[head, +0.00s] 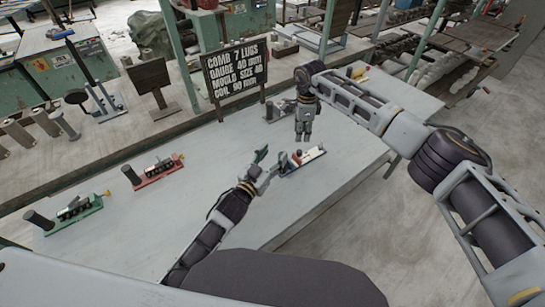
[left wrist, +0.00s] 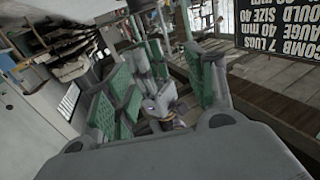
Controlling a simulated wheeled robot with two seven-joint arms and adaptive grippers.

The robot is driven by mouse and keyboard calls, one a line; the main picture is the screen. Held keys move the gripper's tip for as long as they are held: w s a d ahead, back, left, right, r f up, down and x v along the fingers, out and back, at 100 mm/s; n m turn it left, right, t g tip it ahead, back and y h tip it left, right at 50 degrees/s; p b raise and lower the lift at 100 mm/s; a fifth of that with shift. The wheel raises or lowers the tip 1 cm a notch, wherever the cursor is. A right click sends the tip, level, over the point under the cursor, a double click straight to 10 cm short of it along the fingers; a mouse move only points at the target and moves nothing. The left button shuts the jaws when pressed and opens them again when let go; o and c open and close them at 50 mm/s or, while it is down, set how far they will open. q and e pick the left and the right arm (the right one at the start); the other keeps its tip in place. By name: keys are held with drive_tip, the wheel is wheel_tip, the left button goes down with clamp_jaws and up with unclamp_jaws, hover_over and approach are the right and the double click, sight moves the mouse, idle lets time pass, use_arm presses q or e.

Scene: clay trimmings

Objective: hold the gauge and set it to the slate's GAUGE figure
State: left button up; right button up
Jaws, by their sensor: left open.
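The slate (head: 235,72) stands at the back of the table and reads COMB 7 LUGS, GAUGE 40 mm, MOULD SIZE 40, COIL 90 mm.
A red-based device (head: 160,172) and a green-based device (head: 75,210) stand on the left of the table. Another small device (head: 280,109) is near the slate. A dark board on a stand (head: 152,88) is behind. The table front is largely clear.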

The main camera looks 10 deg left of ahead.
use_arm(q)
drive_tip(key=shift+f, duration=0.15)
idle(0.3)
drive_tip(key=shift+w+d+f, duration=0.1)
drive_tip(key=shift+w+f, duration=0.1)
drive_tip(key=shift+f, duration=1.75)
drive_tip(key=shift+w+d+f, duration=0.1)
drive_tip(key=shift+w+f, duration=0.05)
drive_tip(key=shift+f, duration=1.75)
drive_tip(key=shift+x, duration=3.35)
clamp_jaws()
